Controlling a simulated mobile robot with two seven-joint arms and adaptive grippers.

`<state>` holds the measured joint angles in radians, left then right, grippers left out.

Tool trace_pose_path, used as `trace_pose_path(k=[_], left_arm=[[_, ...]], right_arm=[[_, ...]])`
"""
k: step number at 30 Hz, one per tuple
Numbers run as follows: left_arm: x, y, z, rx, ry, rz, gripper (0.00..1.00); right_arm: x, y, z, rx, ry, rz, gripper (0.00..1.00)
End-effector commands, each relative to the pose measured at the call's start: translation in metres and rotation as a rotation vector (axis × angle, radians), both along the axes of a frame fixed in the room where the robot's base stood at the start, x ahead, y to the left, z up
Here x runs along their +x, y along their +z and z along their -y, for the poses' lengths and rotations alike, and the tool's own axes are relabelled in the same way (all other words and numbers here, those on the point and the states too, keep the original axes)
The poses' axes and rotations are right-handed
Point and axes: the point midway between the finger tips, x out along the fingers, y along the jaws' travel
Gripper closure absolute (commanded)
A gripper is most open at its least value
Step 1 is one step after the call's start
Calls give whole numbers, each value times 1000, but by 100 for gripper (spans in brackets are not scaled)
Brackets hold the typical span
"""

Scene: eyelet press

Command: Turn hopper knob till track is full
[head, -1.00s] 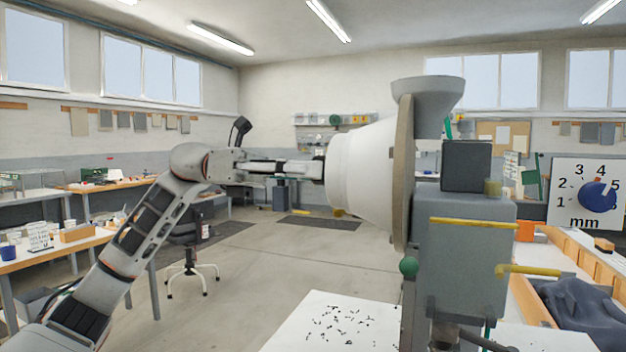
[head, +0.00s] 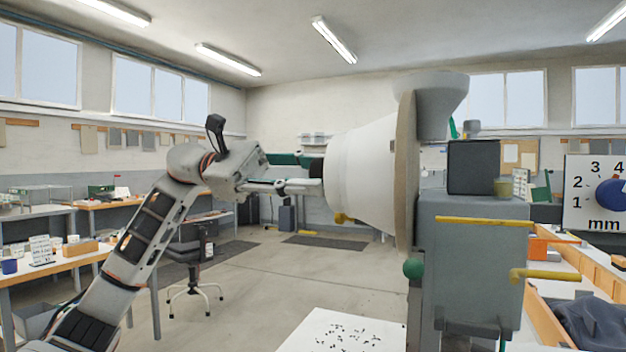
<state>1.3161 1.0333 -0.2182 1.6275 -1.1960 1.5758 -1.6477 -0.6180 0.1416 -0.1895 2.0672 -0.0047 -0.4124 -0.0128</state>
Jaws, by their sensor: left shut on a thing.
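The white cone-shaped hopper (head: 362,170) is mounted on the left side of the grey press (head: 475,265), in front of a round tan backing plate (head: 405,160). My left gripper (head: 316,177) reaches in from the left to the hopper's narrow end. It is shut on the hopper knob, which its fingers and the hopper end hide from this view. A small yellow part (head: 343,219) shows under the hopper. I cannot make out the track or how full it is. My right gripper is not in view.
A grey funnel (head: 440,100) tops the press. A green ball (head: 413,269) and yellow bars (head: 485,221) stick out from it. A white sheet with small dark pieces (head: 345,335) lies below. A dial marked in mm (head: 595,195) stands at right, above an orange-edged tray (head: 560,300).

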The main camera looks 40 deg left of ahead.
Motion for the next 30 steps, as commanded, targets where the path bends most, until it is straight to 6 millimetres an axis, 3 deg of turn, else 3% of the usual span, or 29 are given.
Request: trace_pose_path(k=[10, 25, 26, 27, 30], left_arm=[[1, -1, 0, 30, -2, 117, 90], [0, 0, 0, 34, -1, 135, 90], [0, 0, 0, 34, -1, 135, 64], [0, 0, 0, 34, -1, 135, 53], [0, 0, 0, 34, -1, 135, 52]], right_arm=[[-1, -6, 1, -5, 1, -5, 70], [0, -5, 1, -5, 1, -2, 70], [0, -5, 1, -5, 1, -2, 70], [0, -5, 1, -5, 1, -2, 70], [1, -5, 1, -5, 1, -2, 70]])
